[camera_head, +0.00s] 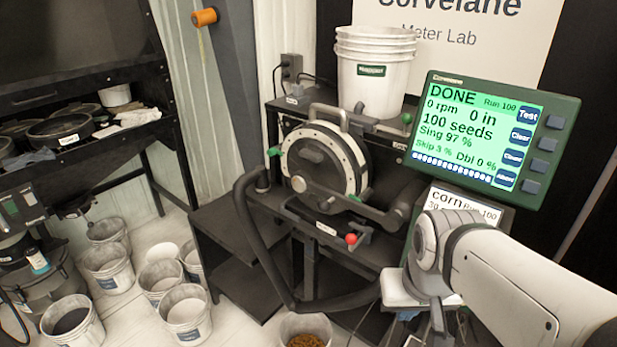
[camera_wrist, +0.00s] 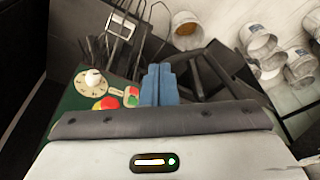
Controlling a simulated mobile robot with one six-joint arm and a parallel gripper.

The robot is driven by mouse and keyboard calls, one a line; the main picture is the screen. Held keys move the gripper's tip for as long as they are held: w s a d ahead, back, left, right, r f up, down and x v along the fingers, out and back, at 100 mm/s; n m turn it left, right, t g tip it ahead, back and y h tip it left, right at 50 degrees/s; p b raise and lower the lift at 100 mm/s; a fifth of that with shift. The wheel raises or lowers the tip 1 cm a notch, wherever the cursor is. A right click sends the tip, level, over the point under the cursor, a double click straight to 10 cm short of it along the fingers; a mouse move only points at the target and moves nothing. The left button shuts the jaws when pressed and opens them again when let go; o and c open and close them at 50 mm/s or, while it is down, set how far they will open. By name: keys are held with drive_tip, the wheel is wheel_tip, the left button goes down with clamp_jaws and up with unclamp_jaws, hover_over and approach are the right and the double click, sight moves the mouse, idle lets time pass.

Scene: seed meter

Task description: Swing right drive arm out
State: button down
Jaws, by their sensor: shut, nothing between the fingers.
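The round black-and-white seed meter (camera_head: 325,160) sits on the test stand in the head view. A grey arm-like bar (camera_head: 365,207) runs across its lower front to the right; I take it for the right drive arm but cannot be sure. A red-knobbed lever (camera_head: 351,239) is just below it. My gripper's blue fingers (camera_wrist: 158,72) are together and empty in the wrist view, above a dark green control panel (camera_wrist: 75,98). In the head view my arm reaches in from the right and the gripper is low, right of and apart from the meter. The fingertips are not clear there.
The display (camera_head: 490,135) reads DONE, 100 seeds. A white bucket (camera_head: 372,70) stands above the meter. A thick black hose (camera_head: 262,240) loops at left. A red button (camera_wrist: 107,103) and pale dial (camera_wrist: 93,80) are near my fingers. Several buckets stand on the left floor.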

drive_tip(key=w+a+f+m+t+y+b, duration=0.1)
drive_tip(key=w+a+f+m+t+b, duration=0.3)
drive_tip(key=w, duration=0.5)
drive_tip(key=w+a+f+m+t+b, duration=0.2)
drive_tip(key=w+a+m+t+b, duration=0.3)
drive_tip(key=w, duration=0.5)
drive_tip(key=w+a+f+m+t+y+b, duration=0.1)
drive_tip(key=w+a+f+m+t+b, duration=0.25)
drive_tip(key=w+m, duration=0.4)
drive_tip(key=a+f+m+t+h+b, duration=0.5)
drive_tip(key=m+t+b, duration=0.5)
drive_tip(key=m, duration=0.5)
drive_tip(key=f+h, duration=0.1)
drive_tip(key=h, duration=0.1)
drive_tip(key=shift+s+a+h, duration=0.15)
drive_tip(key=shift+s+h, duration=0.15)
drive_tip(key=shift+h, duration=0.1)
drive_tip(key=s+a+r+p+x, duration=0.1)
drive_tip(key=a+p+x, duration=0.1)
drive_tip(key=x, duration=1)
drive_tip(key=shift+w+r, duration=0.3)
drive_tip(key=shift+r, duration=0.25)
